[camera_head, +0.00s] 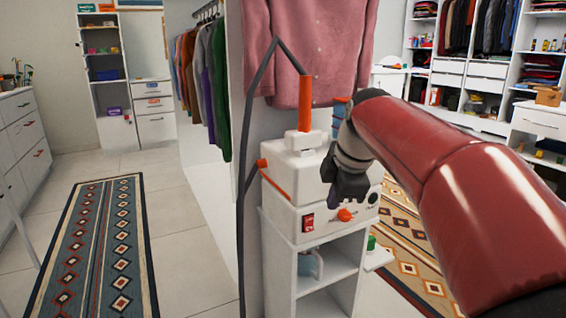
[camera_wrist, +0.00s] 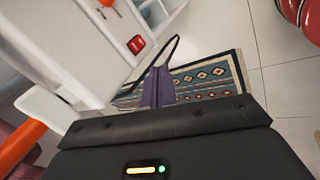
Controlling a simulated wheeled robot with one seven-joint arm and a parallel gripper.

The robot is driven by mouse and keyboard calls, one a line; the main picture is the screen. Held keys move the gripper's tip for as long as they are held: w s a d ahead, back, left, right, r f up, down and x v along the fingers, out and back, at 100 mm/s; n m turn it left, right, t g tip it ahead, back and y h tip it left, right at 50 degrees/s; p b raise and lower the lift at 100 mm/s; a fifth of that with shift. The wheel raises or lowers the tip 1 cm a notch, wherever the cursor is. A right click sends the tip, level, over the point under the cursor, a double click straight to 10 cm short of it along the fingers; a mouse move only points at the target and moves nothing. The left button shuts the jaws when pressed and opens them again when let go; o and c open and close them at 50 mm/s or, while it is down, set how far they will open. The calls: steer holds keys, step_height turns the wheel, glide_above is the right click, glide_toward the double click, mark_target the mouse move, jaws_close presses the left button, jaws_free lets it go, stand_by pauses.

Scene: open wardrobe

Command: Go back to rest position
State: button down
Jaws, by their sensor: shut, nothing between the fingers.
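My gripper (camera_head: 338,196) is in the middle of the head view, at the end of my red arm. It hangs in front of the white steamer unit (camera_head: 296,172), which has an orange handle, a red switch and an orange knob. In the wrist view, the purple-grey fingers (camera_wrist: 158,88) are together with nothing between them. The steamer's orange handle (camera_head: 305,103) stands upright on top, with a dark hose running from it. I cannot tell whether my gripper touches the steamer's front.
The steamer rests on a white shelf stand (camera_head: 278,262). A pink shirt (camera_head: 310,50) hangs behind it. A patterned rug (camera_head: 97,250) lies on the open floor at left, beside white drawers (camera_head: 22,130). Another rug (camera_head: 408,255) lies at right, below my arm.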

steer(key=s+f+m, duration=0.4)
steer(key=s+m, duration=0.2)
steer(key=s, duration=0.2)
steer(key=s+f+m+h+p, duration=0.1)
steer(key=s+f+m, duration=0.3)
steer(key=s+m, duration=0.2)
steer(key=s+f+m+t, duration=0.1)
steer(key=s+f+m, duration=0.3)
steer(key=s, duration=0.5)
steer(key=shift+s+d+f+m, duration=0.2)
steer(key=shift+s+d+m, duration=0.2)
steer(key=shift+m, duration=0.7)
steer(key=shift+w, duration=0.1)
